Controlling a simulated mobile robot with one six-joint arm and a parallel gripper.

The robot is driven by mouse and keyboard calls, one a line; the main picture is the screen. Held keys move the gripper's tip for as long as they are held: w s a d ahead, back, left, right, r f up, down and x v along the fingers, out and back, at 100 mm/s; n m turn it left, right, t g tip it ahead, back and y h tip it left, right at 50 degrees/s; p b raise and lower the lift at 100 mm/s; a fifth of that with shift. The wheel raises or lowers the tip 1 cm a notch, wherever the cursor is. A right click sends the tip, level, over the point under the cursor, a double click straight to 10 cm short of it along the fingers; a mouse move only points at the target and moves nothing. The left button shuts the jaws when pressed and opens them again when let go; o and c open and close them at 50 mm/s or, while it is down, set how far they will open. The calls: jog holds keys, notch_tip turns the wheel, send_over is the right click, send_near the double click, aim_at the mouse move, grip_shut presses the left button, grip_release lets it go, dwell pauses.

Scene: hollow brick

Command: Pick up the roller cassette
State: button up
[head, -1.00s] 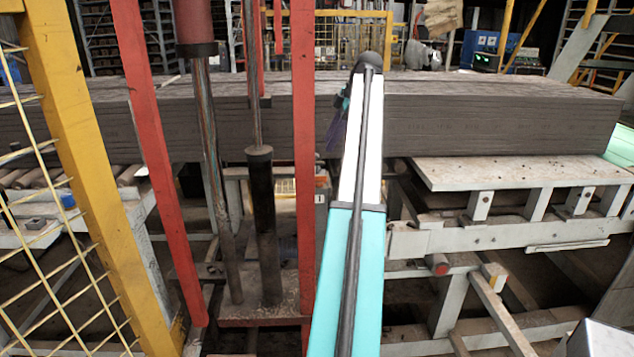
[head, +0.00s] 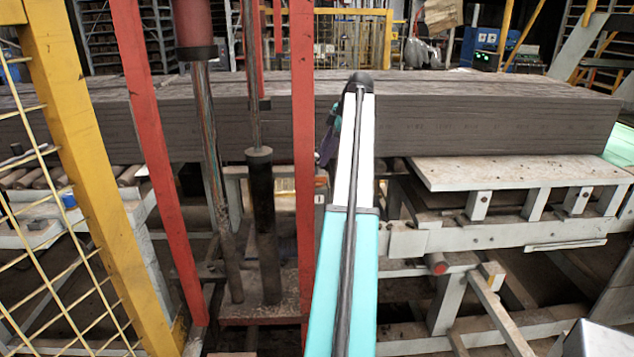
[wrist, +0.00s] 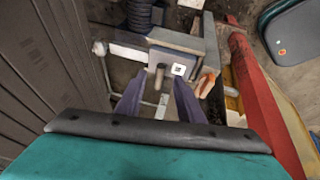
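A grey block with a small white label and a short round peg, which looks like the roller cassette (wrist: 170,62), is near the top middle of the wrist view. My gripper (wrist: 158,100) has two purple fingers spread apart, pointing toward the block, with nothing visibly held between them. I cannot tell if the fingertips touch it. In the head view, my gripper (head: 327,147) is partly hidden behind my arm, in front of the long grey stack. A small grey labelled part (head: 320,190) shows just below it, mostly hidden by my arm and a red post.
A long stack of grey boards (head: 490,122) lies behind my arm. Red posts (head: 303,150) and a dark cylinder (head: 262,220) stand to the left, with a yellow fence post (head: 85,150) farther left. A pale steel bench (head: 520,172) is at right.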

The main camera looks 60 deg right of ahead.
jog(key=shift+p+x, duration=0.3)
jog(key=shift+x, duration=1.1)
grip_shut()
dwell(0.7)
